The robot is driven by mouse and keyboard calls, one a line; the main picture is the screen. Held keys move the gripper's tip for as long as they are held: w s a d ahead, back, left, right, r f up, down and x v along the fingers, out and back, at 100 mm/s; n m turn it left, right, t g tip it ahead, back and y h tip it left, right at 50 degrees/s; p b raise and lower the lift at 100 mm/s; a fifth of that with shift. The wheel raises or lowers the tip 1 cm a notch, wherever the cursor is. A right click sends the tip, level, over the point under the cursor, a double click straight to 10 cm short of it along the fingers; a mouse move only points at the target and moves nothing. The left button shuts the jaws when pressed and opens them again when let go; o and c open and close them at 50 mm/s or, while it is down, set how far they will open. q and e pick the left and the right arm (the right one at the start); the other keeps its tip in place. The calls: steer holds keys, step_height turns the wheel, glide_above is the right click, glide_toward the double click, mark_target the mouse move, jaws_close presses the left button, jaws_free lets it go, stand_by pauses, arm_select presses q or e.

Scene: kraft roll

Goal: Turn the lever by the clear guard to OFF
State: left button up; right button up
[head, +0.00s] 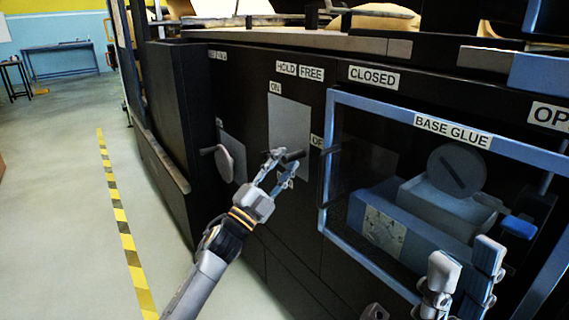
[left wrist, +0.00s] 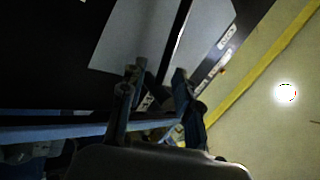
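The lever's dark handle (head: 293,156) stands out in front of a grey plate (head: 290,125) just left of the blue-framed clear guard (head: 325,195). An ON label (head: 275,87) is above the plate, and a partly hidden label beginning "OF" (head: 316,142) is at its right. My left gripper (head: 280,167) is at the handle with its fingers apart. In the left wrist view a dark bar (left wrist: 178,45) runs between the spread fingers (left wrist: 152,85); contact cannot be told. My right gripper (head: 466,252) is at the lower right before the guard, fingers apart and empty.
A BASE GLUE label (head: 452,131) is on the guard frame, with a round slotted disc (head: 456,171) behind the clear pane. HOLD and FREE (head: 311,73) and CLOSED (head: 374,77) labels sit above. Floor at left is clear.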

arm_select(q)
steer(key=v, duration=1.1)
steer(key=shift+s, duration=0.15)
steer(key=shift+a, duration=0.15)
